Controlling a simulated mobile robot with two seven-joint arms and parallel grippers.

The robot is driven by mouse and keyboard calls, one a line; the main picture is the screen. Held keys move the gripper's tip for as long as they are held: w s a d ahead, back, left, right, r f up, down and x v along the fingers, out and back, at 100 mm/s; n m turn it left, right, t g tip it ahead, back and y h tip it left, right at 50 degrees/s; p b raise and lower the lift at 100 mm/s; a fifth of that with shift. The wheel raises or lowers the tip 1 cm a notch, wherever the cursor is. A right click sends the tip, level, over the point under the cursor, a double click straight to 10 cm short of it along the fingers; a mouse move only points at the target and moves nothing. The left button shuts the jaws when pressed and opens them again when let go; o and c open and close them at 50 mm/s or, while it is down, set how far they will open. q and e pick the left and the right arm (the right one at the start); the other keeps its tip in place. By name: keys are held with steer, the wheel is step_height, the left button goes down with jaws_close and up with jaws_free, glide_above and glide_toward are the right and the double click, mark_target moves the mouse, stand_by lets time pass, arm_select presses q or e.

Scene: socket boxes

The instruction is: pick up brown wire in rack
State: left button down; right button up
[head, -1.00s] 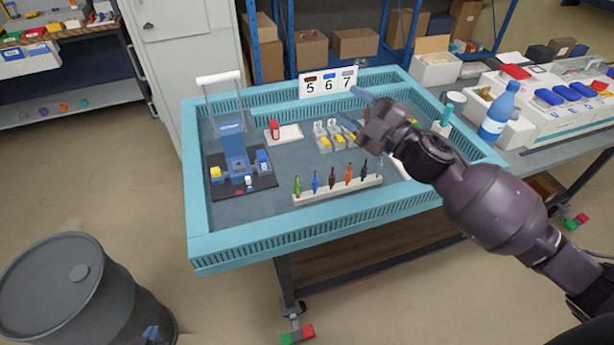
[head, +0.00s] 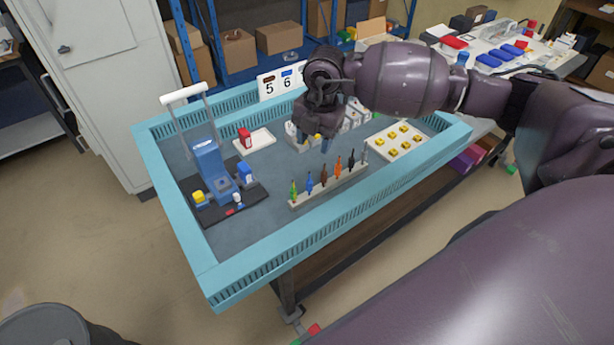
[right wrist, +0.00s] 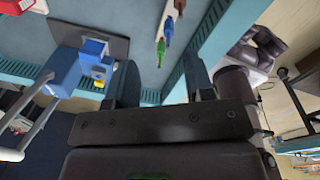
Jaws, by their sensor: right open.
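The brown wire (head: 324,178) stands upright in a white rack (head: 330,190), between a blue wire (head: 309,184) and an orange wire (head: 338,167). My right gripper (head: 314,140) is open and empty, pointing down above and behind the rack in the head view, apart from the wires. In the right wrist view the open fingers (right wrist: 162,85) frame bare tray floor and wall. The green wire (right wrist: 160,50) and blue wire (right wrist: 169,32) show beyond them, with a reddish-brown wire (right wrist: 179,5) at the top edge. My left gripper is not in view.
A light-blue walled tray (head: 165,190) surrounds the work area. A blue clamp fixture (head: 210,160) stands left on a dark plate. Grey socket boxes (head: 352,115) lie behind my gripper, and a white plate with yellow pieces (head: 400,140) lies to the right.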

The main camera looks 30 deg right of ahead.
mark_target(324, 173)
steer(key=shift+s+d+f+m+g+h, duration=0.2)
steer(key=shift+s+d+f+m, duration=0.1)
steer(key=shift+d+m, duration=0.25)
steer(key=shift+s+d+f+m+g+h, duration=0.1)
steer(key=shift+s+d+f+m+h, duration=0.15)
steer(key=shift+m, duration=0.4)
step_height(324, 173, down, 5)
steer(key=shift+r, duration=0.1)
steer(key=shift+d+f, duration=0.2)
steer(key=shift+f, duration=1.1)
steer(key=shift+d+f, duration=0.15)
steer(key=shift+f, duration=1.1)
jaws_close()
